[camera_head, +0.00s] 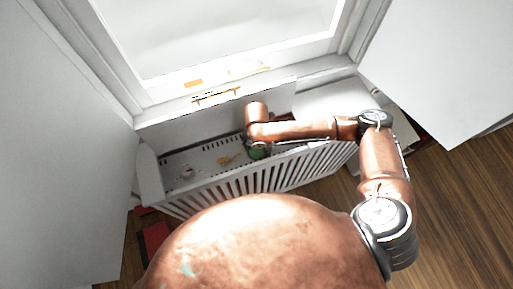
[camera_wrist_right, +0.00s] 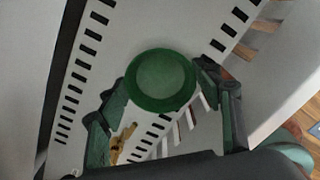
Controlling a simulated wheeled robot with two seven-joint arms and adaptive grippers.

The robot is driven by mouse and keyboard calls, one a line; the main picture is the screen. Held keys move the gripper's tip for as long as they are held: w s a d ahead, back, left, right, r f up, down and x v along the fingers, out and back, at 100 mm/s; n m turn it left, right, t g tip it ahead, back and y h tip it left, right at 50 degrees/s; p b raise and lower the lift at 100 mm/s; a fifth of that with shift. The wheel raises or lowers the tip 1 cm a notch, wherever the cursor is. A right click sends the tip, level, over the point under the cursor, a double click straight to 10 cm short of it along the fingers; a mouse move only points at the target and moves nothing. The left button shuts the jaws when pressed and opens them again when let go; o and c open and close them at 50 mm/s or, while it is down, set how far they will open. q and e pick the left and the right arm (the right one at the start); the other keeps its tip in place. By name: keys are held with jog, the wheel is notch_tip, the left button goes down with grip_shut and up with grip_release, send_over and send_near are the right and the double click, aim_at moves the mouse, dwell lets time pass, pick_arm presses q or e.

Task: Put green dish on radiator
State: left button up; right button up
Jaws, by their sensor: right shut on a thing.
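The green dish (camera_wrist_right: 162,80) is round and sits between the fingers of my right gripper (camera_wrist_right: 165,95) in the right wrist view, which is shut on it. In the head view only a small part of the dish (camera_head: 258,153) shows below my right wrist. The white radiator (camera_head: 300,170) has a slotted top and stands under the window. The dish is over the radiator's top near its front edge; I cannot tell whether it touches. The radiator's slotted top (camera_wrist_right: 215,20) also fills much of the right wrist view. My left gripper is not in view.
A small yellow-brown object (camera_head: 228,160) lies on the radiator top, left of the dish. White panels stand on both sides. A red object (camera_head: 155,237) is on the floor at left.

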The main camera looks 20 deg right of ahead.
aim_at(257, 151)
jog(key=shift+f, duration=0.35)
jog(key=shift+r, duration=0.15)
jog(key=o, duration=1.3)
jog(key=shift+c, duration=0.2)
notch_tip(257, 151, up, 12)
jog(key=p, duration=0.3)
jog(key=shift+p, duration=0.4)
